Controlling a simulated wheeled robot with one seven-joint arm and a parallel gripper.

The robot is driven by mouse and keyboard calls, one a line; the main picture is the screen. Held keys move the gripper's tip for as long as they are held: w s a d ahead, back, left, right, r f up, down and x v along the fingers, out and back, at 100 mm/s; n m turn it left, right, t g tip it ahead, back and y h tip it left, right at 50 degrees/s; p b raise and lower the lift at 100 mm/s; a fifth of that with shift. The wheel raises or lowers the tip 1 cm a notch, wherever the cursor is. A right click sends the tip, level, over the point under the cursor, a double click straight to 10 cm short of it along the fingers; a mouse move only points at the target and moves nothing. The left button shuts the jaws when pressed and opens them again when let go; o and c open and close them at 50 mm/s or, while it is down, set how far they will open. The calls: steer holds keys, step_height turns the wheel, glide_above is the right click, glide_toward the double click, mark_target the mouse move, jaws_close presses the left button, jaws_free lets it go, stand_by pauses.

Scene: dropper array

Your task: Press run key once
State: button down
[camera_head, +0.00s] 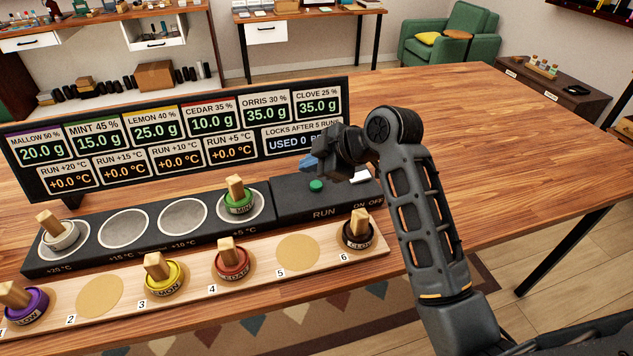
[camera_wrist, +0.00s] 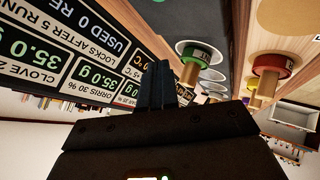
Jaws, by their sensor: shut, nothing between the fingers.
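The run key is a small green button (camera_head: 316,185) on the black control box (camera_head: 290,207), above the printed word RUN. It shows in the head view; I cannot make it out in the wrist view. My gripper (camera_head: 308,163) is above and just behind the key, its blue fingertips apart from it and pointing left. In the wrist view the fingers (camera_wrist: 158,80) are together with nothing between them.
A green MINT dropper (camera_head: 239,196) stands in the +5 °C well, left of the key. A pale-collared dropper (camera_head: 57,231) is in the +20 °C well; two wells between are empty. The front wooden rack (camera_head: 200,285) holds several droppers. The table to the right is clear.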

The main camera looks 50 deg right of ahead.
mark_target(319, 186)
steer(key=shift+n+g, duration=0.3)
steer(key=shift+n, duration=0.6)
steer(key=d+r, duration=0.3)
steer(key=shift+w+d+r, duration=0.35)
steer(key=shift+d+r, duration=0.05)
steer(key=shift+f, duration=0.15)
step_height(319, 186, down, 8)
steer(key=b, duration=0.6)
steer(key=shift+f, duration=0.25)
steer(key=shift+f, duration=0.1)
stand_by(0.7)
steer(key=shift+f+b, duration=0.3)
steer(key=shift+f+b, duration=0.35)
steer(key=shift+f, duration=0.2)
stand_by(0.7)
stand_by(0.3)
steer(key=shift+r+p, duration=0.85)
steer(key=shift+r, duration=0.1)
